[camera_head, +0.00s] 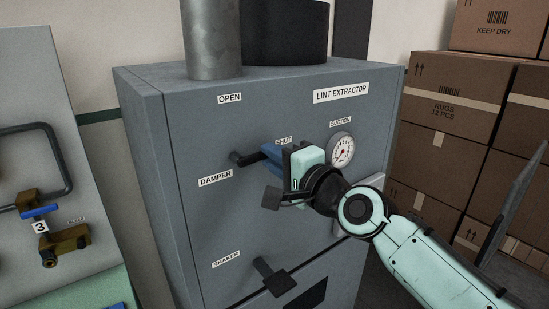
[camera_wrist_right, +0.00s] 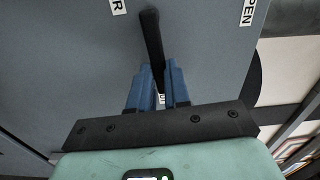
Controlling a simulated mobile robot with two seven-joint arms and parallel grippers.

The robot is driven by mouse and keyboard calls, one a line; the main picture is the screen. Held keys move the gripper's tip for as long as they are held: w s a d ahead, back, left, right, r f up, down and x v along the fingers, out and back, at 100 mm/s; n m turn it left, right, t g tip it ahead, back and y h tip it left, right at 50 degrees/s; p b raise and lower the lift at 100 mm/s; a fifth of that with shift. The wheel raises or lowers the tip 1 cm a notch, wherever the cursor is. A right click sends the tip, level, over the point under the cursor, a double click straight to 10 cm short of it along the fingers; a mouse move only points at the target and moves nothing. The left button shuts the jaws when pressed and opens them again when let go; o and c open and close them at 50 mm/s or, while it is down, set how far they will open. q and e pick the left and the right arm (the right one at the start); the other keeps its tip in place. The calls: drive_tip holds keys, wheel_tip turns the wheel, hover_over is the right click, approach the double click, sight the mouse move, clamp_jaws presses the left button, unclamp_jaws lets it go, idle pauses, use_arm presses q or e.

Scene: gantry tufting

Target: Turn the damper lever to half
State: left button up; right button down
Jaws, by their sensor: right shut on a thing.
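The damper lever (camera_head: 243,158) is a dark bar on the front of the grey lint extractor (camera_head: 230,205). It runs from its hub, right of the DAMPER label (camera_head: 215,178), sideways towards the SHUT label (camera_head: 284,141). The OPEN label (camera_head: 230,98) is above the hub. My right gripper (camera_head: 268,153) is shut on the lever's outer part, with its blue fingers on either side. In the right wrist view the lever (camera_wrist_right: 151,35) enters between the fingertips (camera_wrist_right: 158,70). The gripper hides the lever's far end. My left gripper is not in view.
A round suction gauge (camera_head: 341,149) is just right of my gripper. The shaker handle (camera_head: 274,277) sticks out below. A panel with pipes and a blue-handled valve (camera_head: 40,211) stands at left. Stacked cartons (camera_head: 455,100) fill the right side.

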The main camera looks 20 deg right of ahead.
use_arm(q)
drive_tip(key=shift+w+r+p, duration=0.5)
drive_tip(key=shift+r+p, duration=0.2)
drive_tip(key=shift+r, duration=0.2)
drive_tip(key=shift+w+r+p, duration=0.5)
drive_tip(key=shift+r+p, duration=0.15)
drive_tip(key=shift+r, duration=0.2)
use_arm(e)
drive_tip(key=shift+s+a+r+n, duration=0.15)
drive_tip(key=shift+r+n, duration=0.4)
drive_tip(key=shift+n, duration=0.8)
drive_tip(key=shift+a+r+n, duration=0.3)
drive_tip(key=shift+r+n, duration=0.3)
drive_tip(key=shift+n, duration=0.7)
drive_tip(key=shift+s+a+r+n, duration=0.15)
drive_tip(key=shift+r+n, duration=0.4)
drive_tip(key=shift+n, duration=0.8)
drive_tip(key=shift+a, duration=0.1)
drive_tip(key=c, duration=1.1)
unclamp_jaws()
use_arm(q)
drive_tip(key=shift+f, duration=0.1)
